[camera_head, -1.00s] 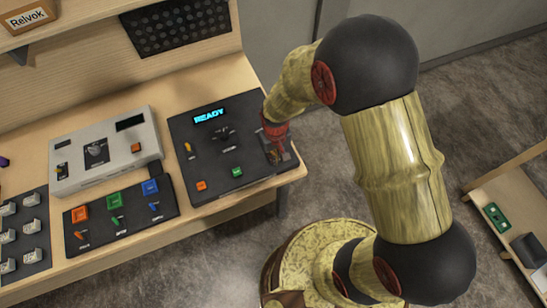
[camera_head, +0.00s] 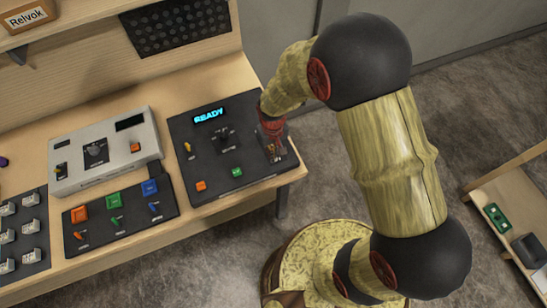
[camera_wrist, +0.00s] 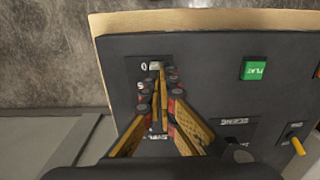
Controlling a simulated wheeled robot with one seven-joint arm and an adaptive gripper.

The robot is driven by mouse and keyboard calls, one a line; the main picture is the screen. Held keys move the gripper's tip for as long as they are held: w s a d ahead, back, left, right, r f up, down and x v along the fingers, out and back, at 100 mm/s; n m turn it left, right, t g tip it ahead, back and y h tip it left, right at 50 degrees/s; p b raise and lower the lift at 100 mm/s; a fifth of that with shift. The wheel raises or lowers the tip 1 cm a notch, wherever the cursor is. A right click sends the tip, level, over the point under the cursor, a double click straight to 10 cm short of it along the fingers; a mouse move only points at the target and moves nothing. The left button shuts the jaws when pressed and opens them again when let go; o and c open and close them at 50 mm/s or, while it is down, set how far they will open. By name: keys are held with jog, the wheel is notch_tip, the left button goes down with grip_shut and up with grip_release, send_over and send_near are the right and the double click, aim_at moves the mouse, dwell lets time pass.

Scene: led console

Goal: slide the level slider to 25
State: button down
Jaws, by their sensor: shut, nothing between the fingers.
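The level slider's panel (camera_head: 280,157) is at the console's right side, partly covered by my gripper (camera_head: 271,148). In the wrist view the slider panel (camera_wrist: 143,68) shows a "0" mark at its top end; lower marks are mostly hidden. My gripper (camera_wrist: 160,70) is shut, its fingertips close over the slider slot near the "0" end. The slider knob is hidden or cannot be told from the fingers. I cannot tell whether the fingers touch it.
A green PLAY button (camera_wrist: 254,69) and a yellow toggle switch (camera_wrist: 297,143) lie to the right in the wrist view. The head view shows an orange button (camera_head: 201,186) and a black lever (camera_head: 224,140) on the console. A grey console (camera_head: 80,172) stands to the left.

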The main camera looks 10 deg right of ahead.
jog(key=shift+w+a, duration=0.2)
jog(key=shift+w, duration=0.4)
jog(key=shift+w+a, duration=0.15)
jog(key=shift+w, duration=0.45)
dwell(0.5)
jog(key=shift+s+d+r, duration=0.15)
jog(key=shift+s+r, duration=0.35)
jog(key=shift+s, duration=0.1)
jog(key=shift+r+p, duration=0.1)
jog(key=shift+p, duration=0.2)
notch_tip(320, 180, up, 7)
jog(key=p, duration=0.4)
dwell(0.5)
